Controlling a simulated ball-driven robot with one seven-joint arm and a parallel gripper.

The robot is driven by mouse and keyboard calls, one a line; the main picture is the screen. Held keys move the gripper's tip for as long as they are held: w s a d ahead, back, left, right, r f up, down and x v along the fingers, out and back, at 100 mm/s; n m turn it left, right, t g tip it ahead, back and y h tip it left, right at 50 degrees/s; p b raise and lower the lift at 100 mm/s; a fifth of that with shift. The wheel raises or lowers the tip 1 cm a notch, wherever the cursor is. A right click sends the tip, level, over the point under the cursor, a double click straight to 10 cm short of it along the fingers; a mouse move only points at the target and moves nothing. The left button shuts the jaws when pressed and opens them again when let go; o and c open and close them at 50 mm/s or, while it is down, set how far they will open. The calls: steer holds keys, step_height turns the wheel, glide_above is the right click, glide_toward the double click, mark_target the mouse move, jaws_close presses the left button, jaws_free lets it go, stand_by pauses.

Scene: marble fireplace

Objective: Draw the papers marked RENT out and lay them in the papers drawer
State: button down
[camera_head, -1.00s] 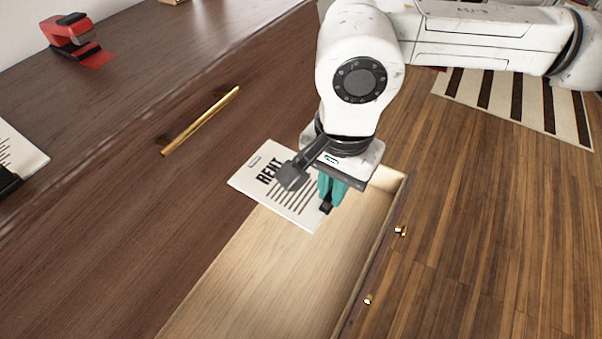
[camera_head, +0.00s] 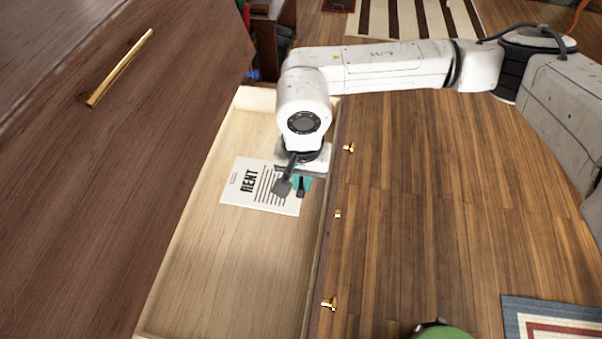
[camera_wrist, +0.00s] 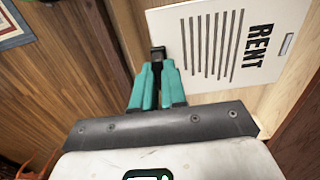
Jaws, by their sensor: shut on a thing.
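The white papers marked RENT (camera_head: 246,192) are over the open papers drawer (camera_head: 260,270), inside its outline in the head view. Whether they touch the drawer floor I cannot tell. My gripper (camera_head: 302,186) is at the papers' right edge, shut on them, with its teal fingers partly hidden by the wrist. In the wrist view the RENT papers (camera_wrist: 225,45) reach out from the dark fingertips (camera_wrist: 157,55), with the printed face in sight. The rest of the drawer's pale wooden floor is bare.
A brass handle (camera_head: 120,68) is on the dark wood surface (camera_head: 70,170) at left. Brass knobs (camera_head: 329,303) stick out from the drawer front. Wood floor (camera_head: 430,220) lies open at right, with a striped rug (camera_head: 400,18) at the back and a green round thing (camera_head: 443,332) at the bottom.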

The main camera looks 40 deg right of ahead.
step_height(320, 180, down, 3)
steer(key=shift+r+b, duration=0.2)
steer(key=shift+b, duration=0.2)
step_height(320, 180, down, 11)
steer(key=b, duration=1)
steer(key=shift+b, duration=0.35)
steer(key=c, duration=1.1)
jaws_free()
step_height(320, 180, up, 8)
steer(key=p, duration=0.4)
